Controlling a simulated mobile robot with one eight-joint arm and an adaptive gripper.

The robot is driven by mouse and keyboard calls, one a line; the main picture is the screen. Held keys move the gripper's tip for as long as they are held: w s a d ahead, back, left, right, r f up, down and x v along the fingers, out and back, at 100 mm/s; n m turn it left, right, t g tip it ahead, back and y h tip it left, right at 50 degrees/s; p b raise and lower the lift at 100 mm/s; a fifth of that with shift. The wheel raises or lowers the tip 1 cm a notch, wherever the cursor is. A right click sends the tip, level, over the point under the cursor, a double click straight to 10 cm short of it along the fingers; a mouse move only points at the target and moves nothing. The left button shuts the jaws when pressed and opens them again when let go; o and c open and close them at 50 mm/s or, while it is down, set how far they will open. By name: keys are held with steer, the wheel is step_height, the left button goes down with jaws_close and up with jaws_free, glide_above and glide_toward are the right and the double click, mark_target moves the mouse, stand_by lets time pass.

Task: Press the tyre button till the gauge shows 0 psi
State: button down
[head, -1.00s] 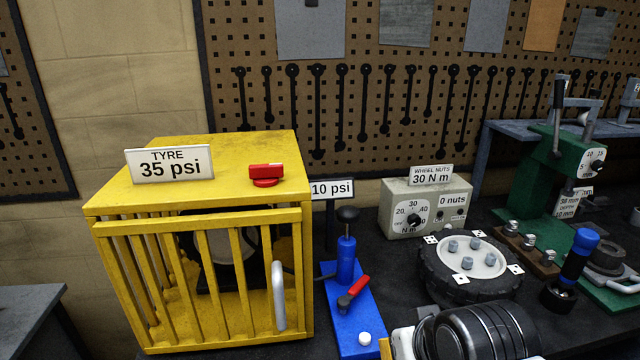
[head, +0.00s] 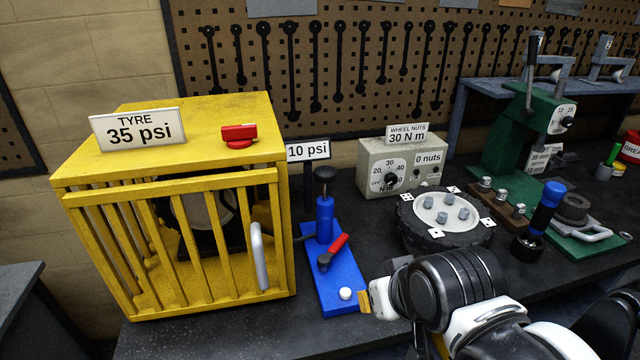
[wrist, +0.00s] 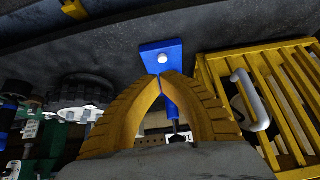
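The blue tyre pump (head: 337,276) stands on the bench right of the yellow cage (head: 165,303). A white round button (head: 345,293) sits on the near end of its base. A red lever (head: 333,247) is on the base. The gauge sign (head: 308,150) behind it reads 10 psi. The sign on the cage reads TYRE 35 psi (head: 138,131). My gripper (head: 363,301) is just right of the button. In the wrist view the yellow fingertips (wrist: 161,76) are together with nothing between them, and the button (wrist: 162,59) shows just beyond them.
A wheel nut tester (head: 399,178) reading 30 N m and 0 nuts and a wheel hub (head: 446,219) stand to the right. The cage's door handle (head: 259,257) sticks out left of the pump. A red switch (head: 239,134) is on the cage top.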

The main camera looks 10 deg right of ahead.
steer(key=w+r+g+p, duration=0.3)
steer(key=w+r+p, duration=0.1)
steer(key=w, duration=0.3)
steer(key=g+p, duration=0.4)
steer(key=p, duration=0.1)
glide_above(348, 288)
step_height(348, 288, down, 4)
steer(key=shift+r, duration=0.1)
step_height(348, 288, down, 14)
steer(key=b, duration=0.4)
steer(key=shift+b, duration=0.4)
